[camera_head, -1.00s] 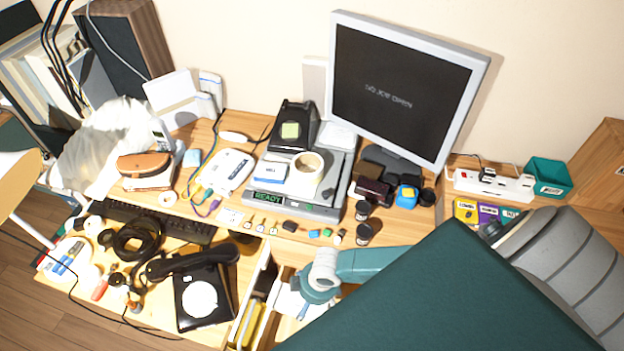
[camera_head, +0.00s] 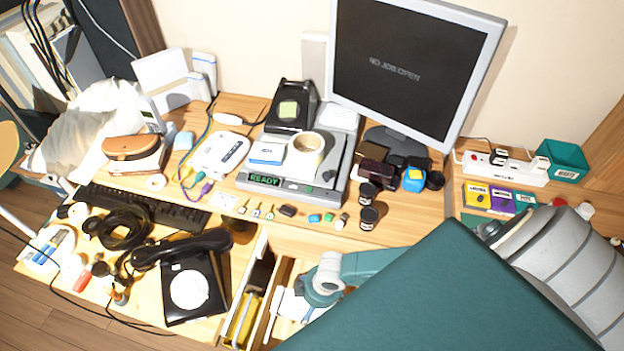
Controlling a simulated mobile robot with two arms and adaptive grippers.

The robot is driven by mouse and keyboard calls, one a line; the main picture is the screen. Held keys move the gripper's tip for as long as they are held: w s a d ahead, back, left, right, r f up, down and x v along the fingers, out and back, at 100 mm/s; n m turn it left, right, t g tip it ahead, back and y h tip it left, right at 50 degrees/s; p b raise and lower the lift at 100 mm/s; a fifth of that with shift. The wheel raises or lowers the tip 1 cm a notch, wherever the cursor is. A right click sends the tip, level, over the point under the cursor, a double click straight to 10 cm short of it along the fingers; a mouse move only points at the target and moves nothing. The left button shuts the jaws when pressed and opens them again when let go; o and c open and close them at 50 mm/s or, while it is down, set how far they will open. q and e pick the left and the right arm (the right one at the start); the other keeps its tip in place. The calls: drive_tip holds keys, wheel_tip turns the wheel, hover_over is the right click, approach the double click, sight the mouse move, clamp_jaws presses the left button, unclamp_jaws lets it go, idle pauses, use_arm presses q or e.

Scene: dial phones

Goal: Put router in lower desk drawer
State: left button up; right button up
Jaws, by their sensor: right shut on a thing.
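A white router-like box (camera_head: 220,155) lies on the desk, left of the grey machine, with blue, yellow and purple cables beside it. My right gripper (camera_head: 297,307) is low in the picture, over the open drawer area at the desk's front. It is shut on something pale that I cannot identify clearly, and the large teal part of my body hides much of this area. An open drawer (camera_head: 262,268) with a yellow thing inside shows left of the gripper. I cannot tell which drawer is the lower one. My left gripper is not in view.
A black dial phone (camera_head: 190,285), keyboard (camera_head: 140,205) and coiled cable crowd the left surface. The grey machine (camera_head: 330,190) with a tape roll and the monitor (camera_head: 410,70) stand behind. Small jars (camera_head: 368,218) are near the desk's front edge.

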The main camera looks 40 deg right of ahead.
wheel_tip(320, 180, down, 11)
drive_tip(key=b, duration=0.8)
drive_tip(key=o, duration=1.8)
drive_tip(key=shift+c, duration=0.2)
drive_tip(key=shift+s, duration=0.1)
wheel_tip(320, 180, up, 12)
drive_tip(key=p, duration=1.2)
